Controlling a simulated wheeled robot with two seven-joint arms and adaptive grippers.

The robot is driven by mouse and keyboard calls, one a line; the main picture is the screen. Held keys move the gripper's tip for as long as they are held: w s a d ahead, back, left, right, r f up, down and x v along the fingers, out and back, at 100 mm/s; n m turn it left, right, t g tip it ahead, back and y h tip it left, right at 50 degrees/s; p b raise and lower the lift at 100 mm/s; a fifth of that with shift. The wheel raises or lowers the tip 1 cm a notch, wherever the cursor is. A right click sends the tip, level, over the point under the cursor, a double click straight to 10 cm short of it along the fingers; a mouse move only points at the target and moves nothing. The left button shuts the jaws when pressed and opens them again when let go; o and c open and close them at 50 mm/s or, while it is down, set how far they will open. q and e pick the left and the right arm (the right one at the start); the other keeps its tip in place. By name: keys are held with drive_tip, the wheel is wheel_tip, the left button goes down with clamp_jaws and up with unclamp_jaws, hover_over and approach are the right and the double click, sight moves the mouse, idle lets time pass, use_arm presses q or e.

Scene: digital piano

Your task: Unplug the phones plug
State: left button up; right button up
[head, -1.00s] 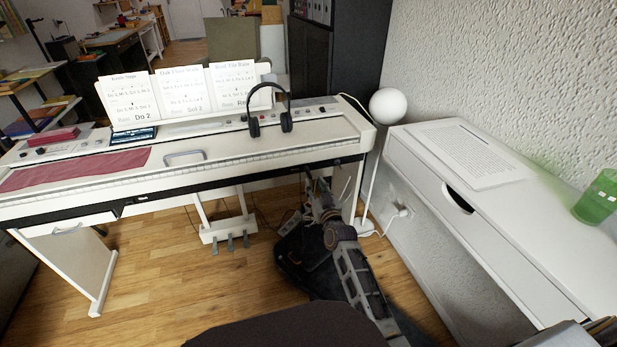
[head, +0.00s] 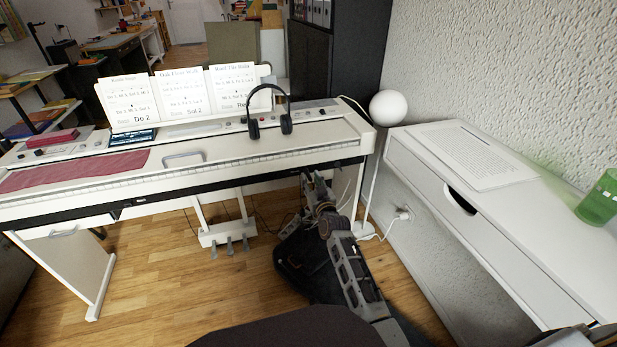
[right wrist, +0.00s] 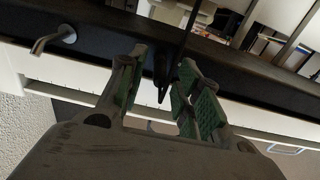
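The digital piano (head: 240,145) stands across the head view, with black headphones (head: 286,123) resting on its right end. My right gripper (head: 307,178) reaches up to the piano's front underside near its right end. In the right wrist view, the green-padded fingers of the gripper (right wrist: 164,62) are apart. A slim black plug (right wrist: 161,76) with a dark cable (right wrist: 186,28) shows between them, close to the right finger. Contact with the pads cannot be made out. The plug's socket is hard to see against the dark underside. My left gripper is not in view.
A curved metal hook (right wrist: 52,40) sticks out at the upper left of the right wrist view. A white lamp (head: 388,107) and a white desk (head: 480,215) stand right of the piano. Pedals (head: 229,245) are below it; wooden floor is open at front left.

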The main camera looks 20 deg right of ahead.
drive_tip(key=shift+p, duration=0.35)
idle(0.3)
clamp_jaws()
idle(0.4)
